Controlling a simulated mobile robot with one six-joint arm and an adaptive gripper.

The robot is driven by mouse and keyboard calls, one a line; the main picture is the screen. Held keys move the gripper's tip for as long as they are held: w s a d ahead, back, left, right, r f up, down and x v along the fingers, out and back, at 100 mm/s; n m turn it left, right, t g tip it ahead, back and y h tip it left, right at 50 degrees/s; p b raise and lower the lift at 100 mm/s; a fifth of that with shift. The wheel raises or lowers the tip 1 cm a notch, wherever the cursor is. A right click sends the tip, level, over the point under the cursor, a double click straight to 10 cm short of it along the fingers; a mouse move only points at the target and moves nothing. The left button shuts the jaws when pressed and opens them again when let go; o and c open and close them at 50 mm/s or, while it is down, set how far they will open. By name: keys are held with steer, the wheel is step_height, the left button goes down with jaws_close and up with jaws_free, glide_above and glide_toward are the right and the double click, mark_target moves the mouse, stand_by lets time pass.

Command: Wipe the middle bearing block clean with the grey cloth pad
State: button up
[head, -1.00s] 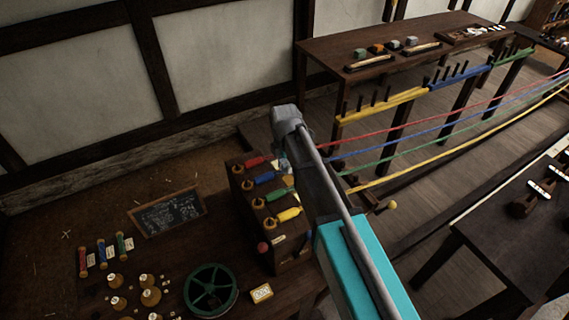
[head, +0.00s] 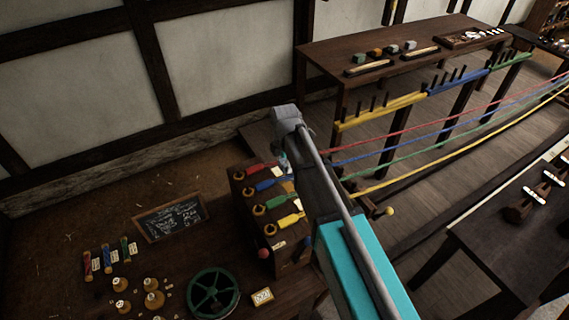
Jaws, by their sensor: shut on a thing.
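My gripper (head: 284,162) is mostly hidden behind my wrist, near the dark rack with coloured hooks. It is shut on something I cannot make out. Dark wooden blocks with white tops stand in a row on the dark table at right. The middle one (head: 535,195), perhaps the middle bearing block, lies well to the right of my gripper. I cannot tell whether it is dirty. Small blocks or pads sit on the back bench, including a grey one (head: 392,48). I cannot tell whether any is the grey cloth pad.
Red, blue, green and yellow ropes (head: 440,135) stretch to the right from the hook rack (head: 240,200). The back bench (head: 335,45) and right table (head: 480,235) flank an open floor strip. A green wheel (head: 213,293) and spools crowd the near left bench.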

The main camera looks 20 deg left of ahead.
steer(key=shift+r+p, duration=1.35)
steer(key=shift+r, duration=0.1)
